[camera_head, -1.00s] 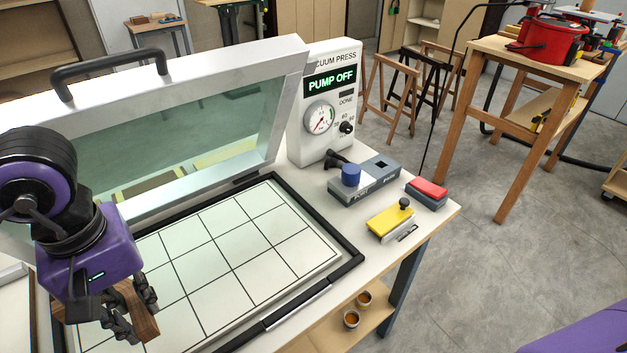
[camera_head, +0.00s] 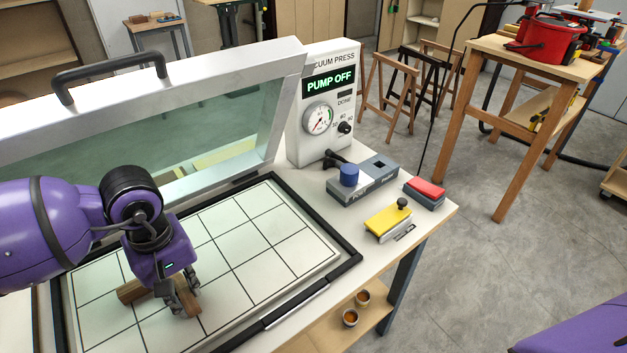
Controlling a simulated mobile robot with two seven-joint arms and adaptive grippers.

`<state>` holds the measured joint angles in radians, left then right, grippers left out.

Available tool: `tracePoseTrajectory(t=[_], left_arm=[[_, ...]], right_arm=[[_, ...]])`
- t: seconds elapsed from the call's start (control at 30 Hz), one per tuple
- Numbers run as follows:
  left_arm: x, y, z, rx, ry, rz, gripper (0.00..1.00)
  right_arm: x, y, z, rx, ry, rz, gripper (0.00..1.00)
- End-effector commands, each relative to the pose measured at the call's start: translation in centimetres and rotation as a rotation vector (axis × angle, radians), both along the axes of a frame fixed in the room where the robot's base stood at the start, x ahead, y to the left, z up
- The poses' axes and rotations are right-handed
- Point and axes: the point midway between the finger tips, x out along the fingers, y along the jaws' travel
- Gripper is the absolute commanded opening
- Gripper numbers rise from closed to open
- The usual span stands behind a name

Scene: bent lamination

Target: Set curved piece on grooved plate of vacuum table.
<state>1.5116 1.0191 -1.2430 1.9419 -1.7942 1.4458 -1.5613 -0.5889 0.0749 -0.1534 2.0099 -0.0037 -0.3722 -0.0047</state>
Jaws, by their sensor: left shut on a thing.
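The curved piece (camera_head: 131,291) is brown wood and shows on both sides of my left gripper's fingers. My left gripper (camera_head: 180,298) is shut on it, over the left front part of the grooved plate (camera_head: 262,272). The plate is white with dark grooves in a grid, set in the vacuum table's black-edged frame (camera_head: 344,266). The fingers hide the middle of the piece. I cannot tell whether the piece touches the plate. My right gripper is not in view.
The framed lid (camera_head: 291,110) stands raised behind the plate. The press control box (camera_head: 325,115) reads "PUMP OFF". A grey block with a blue knob (camera_head: 349,175), a yellow tool (camera_head: 388,222) and a red-and-grey block (camera_head: 425,192) lie at the right. The plate's right half is clear.

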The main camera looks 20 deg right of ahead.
Motion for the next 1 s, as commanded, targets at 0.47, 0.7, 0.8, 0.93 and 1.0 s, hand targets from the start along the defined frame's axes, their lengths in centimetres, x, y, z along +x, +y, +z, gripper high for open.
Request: tracePoseTrajectory(t=[0.47,0.7,0.8,0.93,1.0], left_arm=[[0.0,0.0,-0.2,0.0,0.0,0.0,0.38],[0.0,0.0,-0.2,0.0,-0.001,0.0,0.38],[0.1,0.0,0.4,0.0,-0.003,0.0,0.38],[0.1,0.0,2.1,-0.001,-0.003,0.001,0.38],[0.1,0.0,3.6,-0.001,-0.004,-0.001,0.38]], right_arm=[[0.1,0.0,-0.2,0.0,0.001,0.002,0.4],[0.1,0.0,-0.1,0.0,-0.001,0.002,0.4],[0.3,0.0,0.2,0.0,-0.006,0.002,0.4],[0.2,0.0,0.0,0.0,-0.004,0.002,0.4],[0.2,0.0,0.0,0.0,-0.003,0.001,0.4]])
